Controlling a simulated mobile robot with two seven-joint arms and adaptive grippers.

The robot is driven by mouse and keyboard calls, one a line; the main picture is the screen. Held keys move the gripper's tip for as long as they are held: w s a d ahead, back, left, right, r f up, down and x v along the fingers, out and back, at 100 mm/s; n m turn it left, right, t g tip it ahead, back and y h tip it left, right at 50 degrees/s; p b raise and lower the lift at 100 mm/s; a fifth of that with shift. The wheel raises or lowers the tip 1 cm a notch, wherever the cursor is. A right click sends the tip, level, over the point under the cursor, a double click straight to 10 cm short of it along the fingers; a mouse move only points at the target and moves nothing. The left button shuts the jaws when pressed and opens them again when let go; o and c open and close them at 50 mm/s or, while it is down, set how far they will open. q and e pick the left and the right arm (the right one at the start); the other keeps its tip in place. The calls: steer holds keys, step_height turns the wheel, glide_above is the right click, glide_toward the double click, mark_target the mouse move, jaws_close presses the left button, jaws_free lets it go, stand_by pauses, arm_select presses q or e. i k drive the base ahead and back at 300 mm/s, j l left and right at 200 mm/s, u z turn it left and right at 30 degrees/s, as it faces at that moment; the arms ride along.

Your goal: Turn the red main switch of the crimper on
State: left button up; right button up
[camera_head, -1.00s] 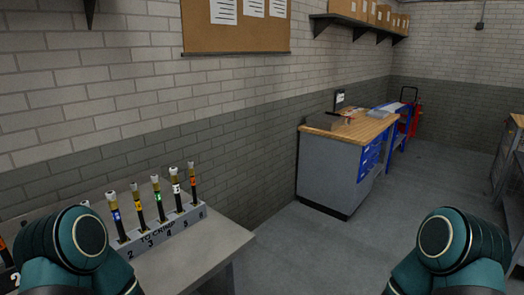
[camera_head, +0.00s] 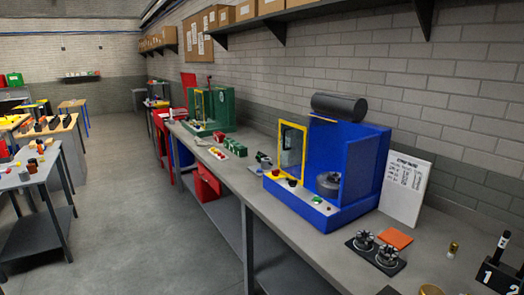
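A blue machine (camera_head: 350,165), which looks like the crimper, stands on the long grey bench at right of centre. It has a yellow-framed clear door (camera_head: 291,150) swung out at its left and a dark cylinder (camera_head: 339,106) on top. Neither of my grippers is in view.
A green machine (camera_head: 222,108) stands farther along the bench (camera_head: 240,182). A white printed card (camera_head: 405,188), two dark round parts (camera_head: 375,248) and an orange square (camera_head: 396,238) lie or stand right of the blue machine. The floor (camera_head: 130,190) left of the bench is clear.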

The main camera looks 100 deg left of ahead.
mark_target(275, 172)
steer(key=u, duration=2.95)
steer(key=i+j, duration=0.85)
steer(key=j, duration=0.15)
steer(key=i+j, duration=0.85)
steer(key=j, duration=0.15)
